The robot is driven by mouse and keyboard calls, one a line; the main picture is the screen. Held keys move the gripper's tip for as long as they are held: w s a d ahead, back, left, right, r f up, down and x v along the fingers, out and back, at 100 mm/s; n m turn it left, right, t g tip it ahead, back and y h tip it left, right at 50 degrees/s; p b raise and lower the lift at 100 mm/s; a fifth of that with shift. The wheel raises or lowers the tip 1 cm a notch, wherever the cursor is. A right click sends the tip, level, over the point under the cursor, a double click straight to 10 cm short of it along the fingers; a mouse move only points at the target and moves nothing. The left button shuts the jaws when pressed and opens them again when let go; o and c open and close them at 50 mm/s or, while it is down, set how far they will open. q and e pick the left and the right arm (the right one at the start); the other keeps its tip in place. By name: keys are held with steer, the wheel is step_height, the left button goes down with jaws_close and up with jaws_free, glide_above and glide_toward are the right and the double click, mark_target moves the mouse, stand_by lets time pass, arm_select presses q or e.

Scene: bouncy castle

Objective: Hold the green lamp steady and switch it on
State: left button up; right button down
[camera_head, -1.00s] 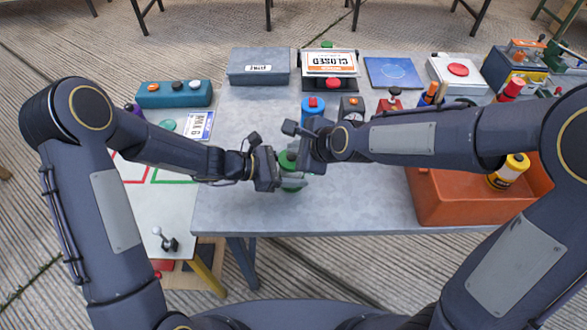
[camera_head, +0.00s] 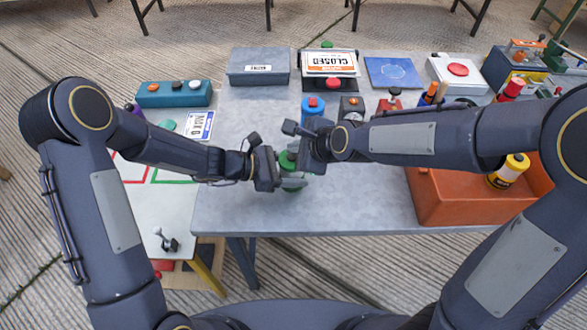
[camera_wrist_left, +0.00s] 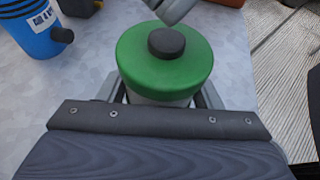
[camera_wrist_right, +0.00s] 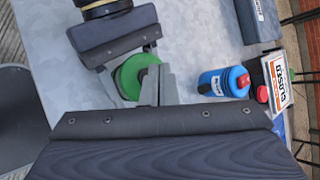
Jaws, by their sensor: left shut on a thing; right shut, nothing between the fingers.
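The green lamp (camera_head: 287,161) stands on the grey table, partly hidden by my grippers. In the left wrist view its round green cap (camera_wrist_left: 140,66) has a black button (camera_wrist_left: 166,42) on top and a pale body below. No glow shows on it. My left gripper (camera_head: 283,182) is shut on the lamp's body, with a finger on each side below the cap (camera_wrist_left: 162,97). My right gripper (camera_head: 303,170) is shut and empty, its tip close to the lamp's top. In the right wrist view its fingers (camera_wrist_right: 160,88) overlap the green cap's edge; I cannot tell whether they touch it.
A blue canister (camera_head: 311,106) stands just behind the lamp. A dark box with a dial (camera_head: 351,108) is beside it. An orange-red bin (camera_head: 480,207) is at the right. A closed sign (camera_head: 329,63) and a grey box (camera_head: 259,67) stand behind. The table front is clear.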

steer(key=shift+f, duration=0.15)
stand_by(0.5)
steer(key=shift+f, duration=0.35)
stand_by(0.3)
steer(key=shift+r, duration=0.5)
steer(key=shift+r, duration=3)
